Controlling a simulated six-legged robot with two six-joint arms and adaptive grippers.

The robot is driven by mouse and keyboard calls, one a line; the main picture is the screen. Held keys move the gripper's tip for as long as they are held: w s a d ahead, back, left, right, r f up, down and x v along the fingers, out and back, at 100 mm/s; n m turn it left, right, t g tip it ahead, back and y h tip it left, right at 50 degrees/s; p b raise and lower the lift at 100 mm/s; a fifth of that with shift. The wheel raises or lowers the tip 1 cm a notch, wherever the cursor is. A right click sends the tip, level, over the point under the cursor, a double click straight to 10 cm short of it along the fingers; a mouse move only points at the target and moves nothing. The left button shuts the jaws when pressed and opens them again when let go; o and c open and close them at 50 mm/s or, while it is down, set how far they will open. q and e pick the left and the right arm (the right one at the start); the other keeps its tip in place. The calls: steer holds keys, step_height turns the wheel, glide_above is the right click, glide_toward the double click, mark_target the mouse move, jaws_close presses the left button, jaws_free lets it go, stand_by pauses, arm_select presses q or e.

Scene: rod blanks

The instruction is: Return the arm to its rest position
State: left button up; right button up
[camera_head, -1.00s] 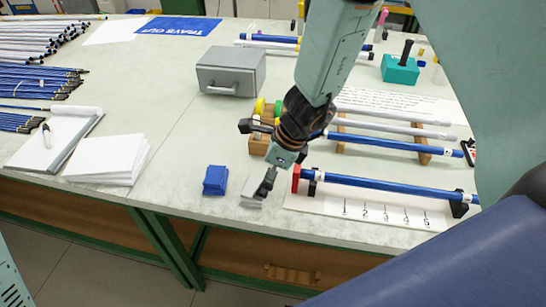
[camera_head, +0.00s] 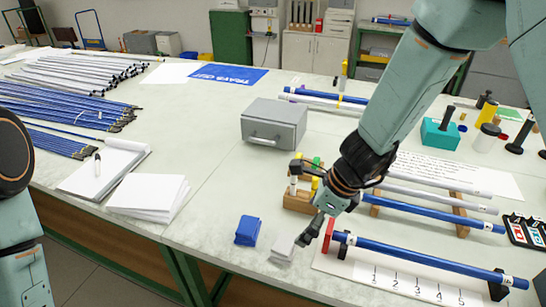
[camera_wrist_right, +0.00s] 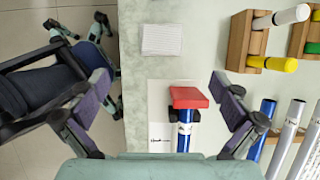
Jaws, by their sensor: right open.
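My right gripper (camera_head: 300,203) hangs over the front of the table, in front of the small wooden rack and close to the grey block (camera_head: 283,248). In the right wrist view its two fingers (camera_wrist_right: 163,92) are spread wide with nothing held between them. The red end stop (camera_wrist_right: 188,97) of the measuring fixture shows between the fingers, below them. In the head view the stop (camera_head: 328,236) is beside the lower fingertip, with a blue rod (camera_head: 425,258) running right from it. My left arm shows only as links at the left edge; its gripper is out of view.
A blue block (camera_head: 247,230) sits left of the grey one. A grey drawer box (camera_head: 274,124) stands behind. A wooden rack (camera_head: 299,198) and more rods on supports lie close to my right wrist.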

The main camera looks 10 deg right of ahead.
mark_target(288, 245)
steer(key=b+x, duration=0.4)
steer(key=x, duration=0.7)
steer(key=shift+f, duration=0.1)
steer(key=shift+w+a+r+p, duration=0.1)
steer(key=shift+r+p, duration=0.1)
steer(key=shift+r, duration=0.25)
steer(key=shift+w+a+r+p, duration=0.1)
steer(key=shift+r+p, duration=0.1)
steer(key=shift+r, duration=0.8)
steer(key=shift+s+d+r, duration=0.1)
steer(key=shift+s, duration=0.05)
